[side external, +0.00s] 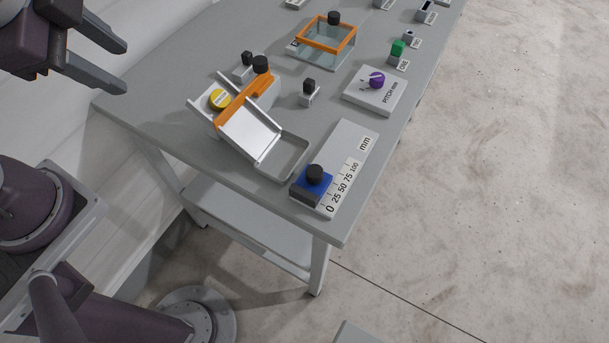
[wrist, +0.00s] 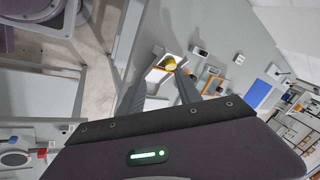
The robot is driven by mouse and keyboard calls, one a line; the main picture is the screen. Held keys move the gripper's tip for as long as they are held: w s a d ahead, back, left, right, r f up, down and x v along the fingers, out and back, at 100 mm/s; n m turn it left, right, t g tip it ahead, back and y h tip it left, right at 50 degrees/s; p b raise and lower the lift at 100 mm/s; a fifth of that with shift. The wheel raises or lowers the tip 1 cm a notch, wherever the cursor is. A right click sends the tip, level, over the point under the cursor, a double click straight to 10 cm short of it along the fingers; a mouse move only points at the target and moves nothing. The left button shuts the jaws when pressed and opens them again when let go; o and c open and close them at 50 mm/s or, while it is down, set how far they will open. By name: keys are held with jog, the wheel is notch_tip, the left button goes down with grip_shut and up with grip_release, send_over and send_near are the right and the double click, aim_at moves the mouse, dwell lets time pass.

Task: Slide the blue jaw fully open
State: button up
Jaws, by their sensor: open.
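The blue jaw (side external: 313,183) is a blue block with a black knob on top. It sits at the 0 end of a grey ruler bar (side external: 352,150) marked in mm up to 100, near the table's front corner. My gripper (side external: 122,67) is open and empty at the upper left, in the air well away from the jaw. In the wrist view its two fingers (wrist: 157,90) are spread, pointing toward the table. I cannot make out the blue jaw in the wrist view.
Left of the ruler stand an orange-framed chute (side external: 245,105) with a yellow disc and a grey tray (side external: 282,158). A purple-knob pitch dial (side external: 376,81), a small black-topped block (side external: 309,92) and an orange-rimmed clear box (side external: 327,38) stand farther back. Bare tabletop separates them.

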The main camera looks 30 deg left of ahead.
aim_at(308, 186)
jog(key=w+d+f+m, duration=0.1)
jog(key=d+m, duration=0.1)
jog(key=m, duration=0.2)
jog(key=w+d+f+m, duration=0.1)
jog(key=d+f+m, duration=0.1)
jog(key=d+m, duration=0.1)
jog(key=w+d+f+m, duration=0.1)
jog(key=d+m, duration=0.2)
jog(key=m, duration=0.3)
jog(key=shift+w+d+f, duration=0.15)
jog(key=shift+w+f, duration=0.15)
jog(key=shift+f, duration=0.05)
jog(key=c, duration=0.7)
jog(key=d+f+m, duration=0.1)
jog(key=m, duration=0.1)
jog(key=d+f+m, duration=0.1)
jog(key=d+m, duration=0.1)
jog(key=d+f+m+h, duration=0.1)
jog(key=shift+d+m, duration=0.4)
grip_shut()
jog(key=s+d+f+m+h, duration=0.1)
jog(key=s+d+f+m, duration=0.2)
jog(key=d+f+m, duration=0.2)
jog(key=d+m, duration=0.2)
jog(key=m, duration=0.2)
jog(key=shift+d+f+g, duration=0.15)
jog(key=shift+d+g, duration=0.1)
jog(key=shift+g, duration=0.15)
